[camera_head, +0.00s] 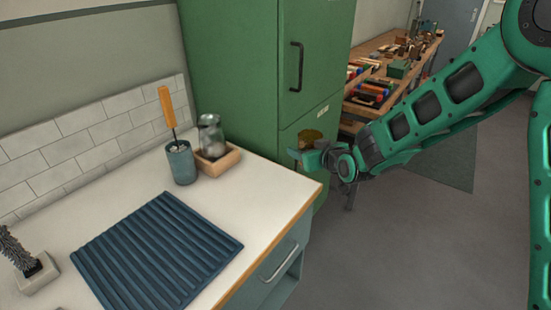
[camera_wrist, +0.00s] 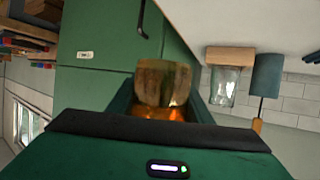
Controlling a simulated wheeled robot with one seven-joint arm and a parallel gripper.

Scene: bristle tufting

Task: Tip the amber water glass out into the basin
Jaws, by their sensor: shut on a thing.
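The amber water glass (camera_head: 311,137) is held by my gripper (camera_head: 309,153) in front of the green cabinet, beyond the right end of the counter. In the head view it is small and partly covered by the gripper, and looks roughly upright. In the wrist view the glass (camera_wrist: 165,80) sits between the two fingers, with a brighter orange band low in it. My gripper is shut on it. I see no basin in either view.
On the white counter (camera_head: 70,220) lie a blue ribbed mat (camera_head: 157,250), a blue cup (camera_head: 181,163) with an orange-handled tool, and a clear jar (camera_head: 211,135) in a wooden tray (camera_head: 219,162). A grey brush (camera_head: 18,255) stands at left. Open floor (camera_head: 400,240) lies right.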

